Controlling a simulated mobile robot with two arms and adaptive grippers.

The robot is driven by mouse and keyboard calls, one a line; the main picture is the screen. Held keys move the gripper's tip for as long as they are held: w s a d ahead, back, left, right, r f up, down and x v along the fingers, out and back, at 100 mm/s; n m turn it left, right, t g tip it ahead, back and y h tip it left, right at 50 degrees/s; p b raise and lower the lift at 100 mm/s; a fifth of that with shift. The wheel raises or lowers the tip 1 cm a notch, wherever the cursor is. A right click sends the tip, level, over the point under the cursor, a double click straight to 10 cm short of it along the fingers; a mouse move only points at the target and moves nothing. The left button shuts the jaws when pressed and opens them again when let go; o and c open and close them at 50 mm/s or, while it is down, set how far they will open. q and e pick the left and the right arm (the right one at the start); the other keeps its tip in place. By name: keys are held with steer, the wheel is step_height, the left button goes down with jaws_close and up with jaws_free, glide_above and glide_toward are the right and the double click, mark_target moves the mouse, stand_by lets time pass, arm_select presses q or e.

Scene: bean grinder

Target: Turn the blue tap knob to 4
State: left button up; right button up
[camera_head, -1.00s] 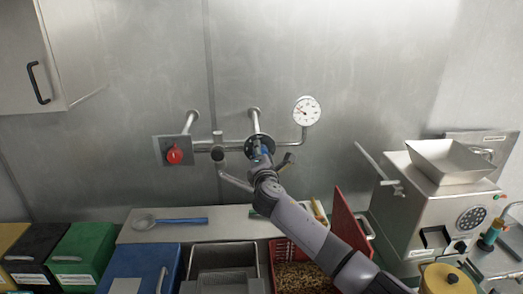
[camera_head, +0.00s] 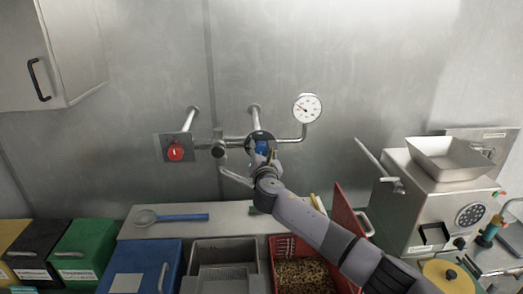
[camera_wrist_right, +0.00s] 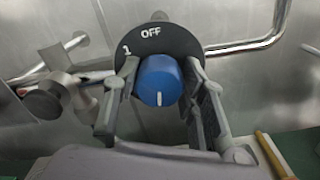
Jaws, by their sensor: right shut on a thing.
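The blue tap knob (camera_wrist_right: 158,80) sits on a dark round dial plate (camera_wrist_right: 165,42) in the right wrist view. The plate shows "OFF" near the top and "1" at its left; its other marks are hidden. A white line on the knob points down in that view. My right gripper (camera_wrist_right: 160,92) has one finger on each side of the knob and is shut on it. In the head view the knob (camera_head: 262,148) shows partly behind my right gripper (camera_head: 264,160). My left gripper is not in view.
A red knob (camera_head: 175,152) on a square plate is left on the same pipework. A round gauge (camera_head: 307,108) is at upper right. Below are a blue-handled strainer (camera_head: 180,217), a red bean crate (camera_head: 275,248) and a grinder (camera_head: 440,205) at right.

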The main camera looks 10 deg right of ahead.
steer(key=shift+f, duration=0.15)
stand_by(0.3)
steer(key=o, duration=1.2)
steer(key=s, duration=0.8)
steer(key=s+a, duration=0.1)
steer(key=s, duration=0.3)
